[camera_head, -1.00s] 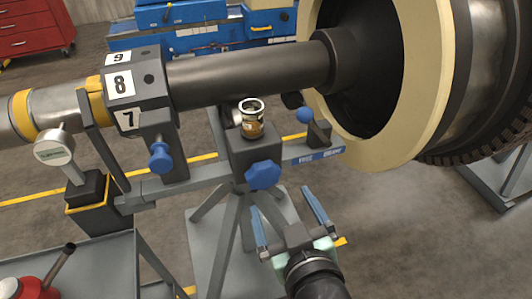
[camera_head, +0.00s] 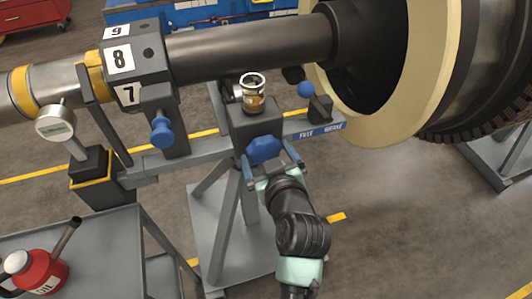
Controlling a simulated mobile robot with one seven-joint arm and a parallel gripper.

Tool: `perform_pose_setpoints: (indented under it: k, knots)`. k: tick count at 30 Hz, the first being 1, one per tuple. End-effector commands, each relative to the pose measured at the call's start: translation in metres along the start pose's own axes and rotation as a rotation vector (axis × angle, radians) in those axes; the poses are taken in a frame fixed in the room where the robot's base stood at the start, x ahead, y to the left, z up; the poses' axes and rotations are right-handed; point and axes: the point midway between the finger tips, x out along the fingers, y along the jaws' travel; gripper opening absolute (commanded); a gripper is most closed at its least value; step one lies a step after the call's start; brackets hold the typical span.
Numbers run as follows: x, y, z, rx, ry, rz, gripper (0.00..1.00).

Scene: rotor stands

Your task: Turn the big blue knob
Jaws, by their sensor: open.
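The big blue knob (camera_head: 264,149) is a lobed knob on the front of the dark block on the rotor stand, under the glass oil cup (camera_head: 253,92). My gripper (camera_head: 270,158) is open, with one finger on the left and one on the right of the knob. The fingertips reach about the knob's height in the picture. I cannot tell whether they touch it. The knob's lower edge is close to the gripper's palm.
A smaller blue knob (camera_head: 162,132) sits to the left, below the numbered block (camera_head: 124,72). A blue ball lever (camera_head: 306,90) stands to the right. A dial gauge (camera_head: 56,123) and a red oil can (camera_head: 38,272) on a grey cart (camera_head: 95,245) are at left. The shaft (camera_head: 245,50) runs above.

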Motion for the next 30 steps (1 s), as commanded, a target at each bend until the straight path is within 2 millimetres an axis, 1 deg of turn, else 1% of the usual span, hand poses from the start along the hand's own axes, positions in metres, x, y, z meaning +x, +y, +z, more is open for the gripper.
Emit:
perform_pose_setpoints:
  k: [3, 11, 12, 14, 15, 17, 18, 22, 30]
  knots:
    - [0.0049, -0.0004, -0.0003, 0.000, 0.000, -0.001, 1.00]
    - [0.0054, -0.0004, -0.0004, 0.000, 0.001, -0.001, 1.00]
    - [0.0054, -0.0004, -0.0004, 0.000, 0.001, -0.001, 0.93]
    - [0.0053, -0.0004, -0.0004, 0.000, 0.001, -0.001, 0.82]
    - [0.0053, -0.0004, -0.0004, 0.000, 0.001, -0.001, 0.75]
    - [0.0052, -0.0004, -0.0004, 0.000, 0.000, -0.001, 0.64]
    - [0.0052, -0.0004, -0.0003, 0.000, 0.000, -0.001, 0.57]
    - [0.0052, -0.0004, -0.0003, 0.000, 0.000, -0.001, 0.33]
    - [0.0049, -0.0001, -0.0007, 0.028, 0.000, -0.012, 0.33]
